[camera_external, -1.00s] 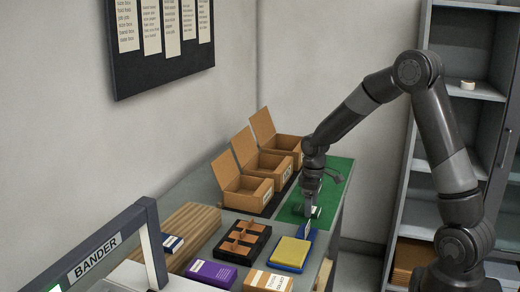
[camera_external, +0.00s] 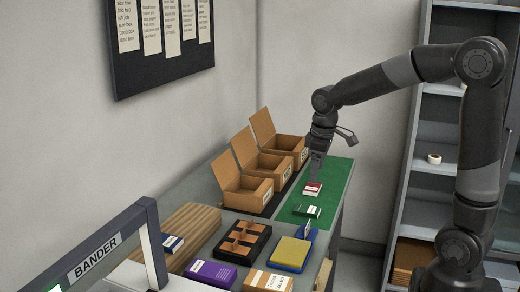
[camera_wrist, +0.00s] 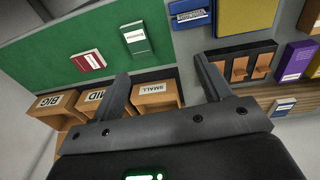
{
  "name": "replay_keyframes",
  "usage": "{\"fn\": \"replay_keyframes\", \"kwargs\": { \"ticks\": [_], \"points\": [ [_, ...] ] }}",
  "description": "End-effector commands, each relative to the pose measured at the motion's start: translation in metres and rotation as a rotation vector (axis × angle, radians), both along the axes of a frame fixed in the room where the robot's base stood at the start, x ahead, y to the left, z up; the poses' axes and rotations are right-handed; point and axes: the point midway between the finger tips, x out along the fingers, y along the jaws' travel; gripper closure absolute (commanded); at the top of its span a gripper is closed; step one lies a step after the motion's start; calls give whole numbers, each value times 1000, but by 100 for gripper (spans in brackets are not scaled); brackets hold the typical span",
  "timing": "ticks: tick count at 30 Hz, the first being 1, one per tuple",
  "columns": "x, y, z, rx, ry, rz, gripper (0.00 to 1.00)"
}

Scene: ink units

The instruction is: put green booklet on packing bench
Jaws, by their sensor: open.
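The green booklet (camera_external: 307,211) lies flat on the near part of the green mat (camera_external: 335,180) on the packing bench (camera_external: 203,175). The wrist view also shows the green booklet (camera_wrist: 136,39), with a white label, on the mat beside a red booklet (camera_wrist: 88,60). My gripper (camera_external: 317,172) is raised above the mat, apart from the green booklet. In the wrist view my gripper (camera_wrist: 164,88) has its fingers wide apart with nothing held between them.
Three open cardboard boxes (camera_external: 248,190) stand left of the mat. A shelf unit (camera_external: 435,130) stands at right.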

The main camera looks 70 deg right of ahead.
Motion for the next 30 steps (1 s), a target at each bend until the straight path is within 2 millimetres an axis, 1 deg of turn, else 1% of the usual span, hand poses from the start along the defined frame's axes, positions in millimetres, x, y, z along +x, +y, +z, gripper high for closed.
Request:
{"fn": "replay_keyframes", "kwargs": {
  "ticks": [1, 6, 10, 15, 18, 21, 25, 30],
  "points": [
    [-9, 17, 12, -12, -27, 8, 29],
    [-42, 64, 39, -28, -110, 6, 29],
    [-70, 96, 53, -28, -179, 8, 29],
    [-110, 130, 63, -8, -267, 11, 29],
    [-133, 145, 64, 11, -315, 12, 29],
    [-151, 156, 63, 31, -354, 13, 29],
    [-166, 164, 61, 51, -385, 14, 29],
    [-172, 167, 59, 62, -396, 11, 29]
  ]
}}
